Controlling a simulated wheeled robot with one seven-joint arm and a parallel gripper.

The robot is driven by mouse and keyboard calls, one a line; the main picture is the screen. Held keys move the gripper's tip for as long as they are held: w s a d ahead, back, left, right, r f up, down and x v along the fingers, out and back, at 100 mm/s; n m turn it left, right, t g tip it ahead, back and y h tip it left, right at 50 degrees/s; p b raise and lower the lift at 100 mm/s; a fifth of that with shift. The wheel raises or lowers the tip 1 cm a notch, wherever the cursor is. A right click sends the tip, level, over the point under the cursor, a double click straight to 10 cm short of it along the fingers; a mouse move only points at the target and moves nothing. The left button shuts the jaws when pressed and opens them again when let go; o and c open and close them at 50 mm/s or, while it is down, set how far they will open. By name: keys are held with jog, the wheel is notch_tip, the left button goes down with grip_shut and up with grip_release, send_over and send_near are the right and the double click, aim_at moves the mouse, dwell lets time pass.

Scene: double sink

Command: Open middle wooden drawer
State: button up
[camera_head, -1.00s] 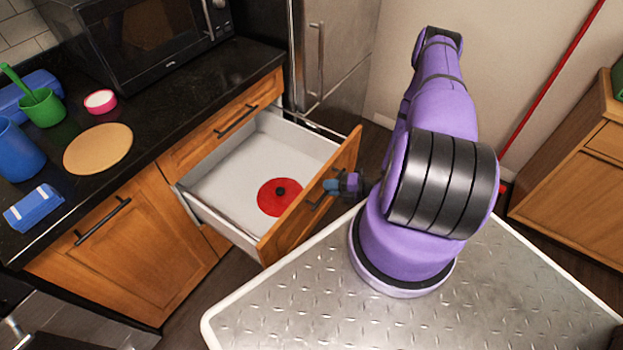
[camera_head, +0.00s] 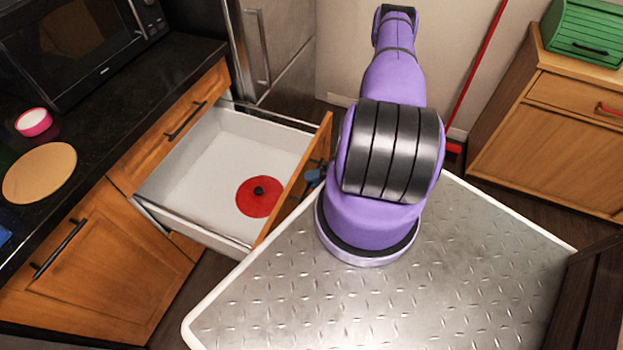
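The middle wooden drawer (camera_head: 296,178) is pulled far out from the cabinet, below a closed top drawer (camera_head: 168,138). Its light grey inside shows, with a red round lid (camera_head: 259,197) with a black knob lying in it. My gripper (camera_head: 314,176) is at the outer face of the drawer front, by its handle. Most of the gripper is hidden behind my purple arm and the drawer front. Whether its fingers are closed on the handle cannot be seen.
The dark counter (camera_head: 120,90) carries a microwave (camera_head: 70,45), a round wooden board (camera_head: 40,172) and a pink bowl (camera_head: 33,122). A steel fridge (camera_head: 275,45) stands behind the drawer. A wooden cabinet (camera_head: 540,145) with a green bread box (camera_head: 585,35) is at right.

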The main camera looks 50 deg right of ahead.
jog(key=shift+o, duration=0.8)
jog(key=v, duration=1)
jog(key=shift+s+d, duration=0.25)
jog(key=shift+s, duration=0.1)
jog(key=shift+r, duration=0.15)
